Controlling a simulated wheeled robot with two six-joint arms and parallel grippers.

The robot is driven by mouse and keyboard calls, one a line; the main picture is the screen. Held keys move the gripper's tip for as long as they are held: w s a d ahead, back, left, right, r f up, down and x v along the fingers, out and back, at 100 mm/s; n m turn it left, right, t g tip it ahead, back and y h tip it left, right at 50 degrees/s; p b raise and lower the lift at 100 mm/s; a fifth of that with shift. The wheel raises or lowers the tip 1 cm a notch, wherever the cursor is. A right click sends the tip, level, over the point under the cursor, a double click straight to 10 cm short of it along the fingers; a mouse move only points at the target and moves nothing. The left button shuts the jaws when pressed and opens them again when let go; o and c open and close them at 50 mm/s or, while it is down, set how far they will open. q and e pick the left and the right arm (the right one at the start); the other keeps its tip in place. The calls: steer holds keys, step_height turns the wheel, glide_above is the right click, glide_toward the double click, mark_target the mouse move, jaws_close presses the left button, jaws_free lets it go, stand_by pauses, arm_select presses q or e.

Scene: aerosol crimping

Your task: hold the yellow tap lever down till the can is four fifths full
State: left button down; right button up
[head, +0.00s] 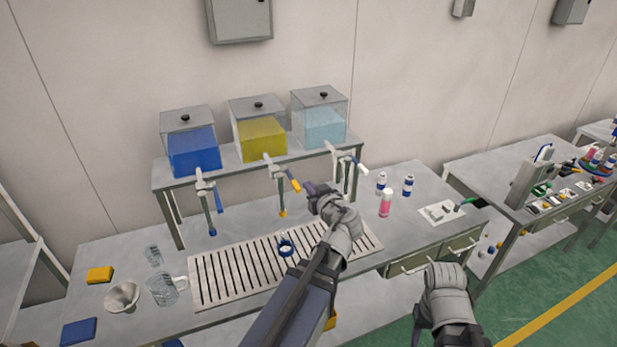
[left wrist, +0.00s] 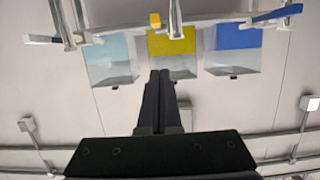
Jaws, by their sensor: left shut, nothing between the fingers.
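The yellow tap lever (head: 293,182) sticks out to the right and slopes down from the middle tap, below the tank of yellow liquid (head: 262,138). It also shows in the left wrist view (left wrist: 155,19). My left gripper (head: 309,187) is shut and empty, with its fingertips just right of the lever's end. I cannot tell whether they touch it.
Blue (head: 217,198) and white (head: 361,167) levers flank the yellow one. The drip tray (head: 205,291) lies below. Glass beakers (head: 161,290) and a funnel (head: 122,297) stand left.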

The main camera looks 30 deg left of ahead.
arm_select(q)
steer(key=shift+r, duration=0.25)
steer(key=shift+a, duration=0.1)
steer(key=shift+w, duration=0.1)
steer(key=b, duration=0.3)
glide_above(298, 189)
step_height(298, 189, down, 3)
steer(key=shift+w+r, duration=0.15)
step_height(298, 189, down, 2)
steer(key=shift+f+b, duration=0.1)
steer(key=shift+b, duration=0.85)
steer(key=shift+f+b, duration=0.8)
steer(key=shift+f, duration=0.1)
